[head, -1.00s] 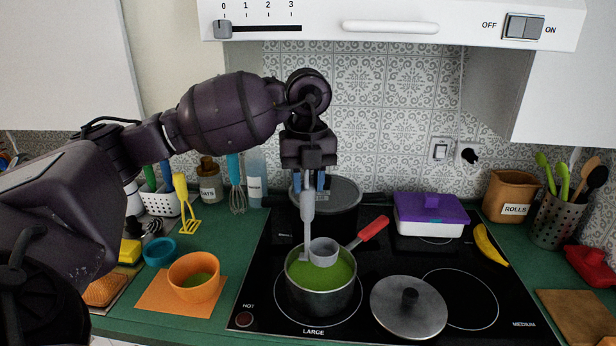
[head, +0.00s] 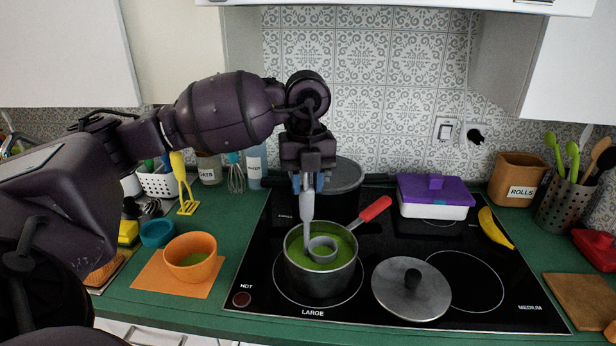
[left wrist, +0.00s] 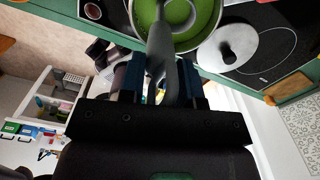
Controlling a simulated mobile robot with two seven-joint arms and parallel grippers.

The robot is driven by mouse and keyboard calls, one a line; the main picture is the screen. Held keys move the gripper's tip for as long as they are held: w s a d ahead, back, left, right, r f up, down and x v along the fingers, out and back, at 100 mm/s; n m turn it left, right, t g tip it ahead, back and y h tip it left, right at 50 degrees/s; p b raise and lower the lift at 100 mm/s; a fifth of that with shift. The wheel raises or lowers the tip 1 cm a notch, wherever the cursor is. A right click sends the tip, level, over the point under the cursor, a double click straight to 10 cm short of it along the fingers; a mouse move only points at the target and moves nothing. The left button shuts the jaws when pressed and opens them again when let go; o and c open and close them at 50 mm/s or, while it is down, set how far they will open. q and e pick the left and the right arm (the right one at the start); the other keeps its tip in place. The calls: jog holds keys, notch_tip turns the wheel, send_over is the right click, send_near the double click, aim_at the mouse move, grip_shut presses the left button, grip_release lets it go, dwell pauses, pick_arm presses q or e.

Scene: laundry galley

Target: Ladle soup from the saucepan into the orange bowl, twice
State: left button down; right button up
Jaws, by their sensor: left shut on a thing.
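My left gripper (head: 308,184) is shut on the grey handle of the ladle (head: 307,207) above the saucepan. The ladle hangs upright, its round bowl down in the green soup (head: 340,247), with the rim still showing. The steel saucepan (head: 318,281) with a red handle stands on the large front burner. The orange bowl (head: 191,256) stands to the left on an orange mat (head: 156,278), with some green soup inside. In the left wrist view the gripper (left wrist: 155,85) holds the ladle handle over the pan. My right gripper is not in view.
A pan lid (head: 411,298) lies right of the saucepan. A purple-lidded box (head: 435,196), a banana (head: 494,229) and a grey-lidded pot (head: 345,175) are behind. A teal bowl (head: 157,233) stands beside the orange bowl. Counter between bowl and hob is clear.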

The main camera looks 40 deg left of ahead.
aim_at(307, 196)
pick_arm(q)
jog(key=shift+f+b, duration=0.55)
jog(key=shift+f, duration=1.1)
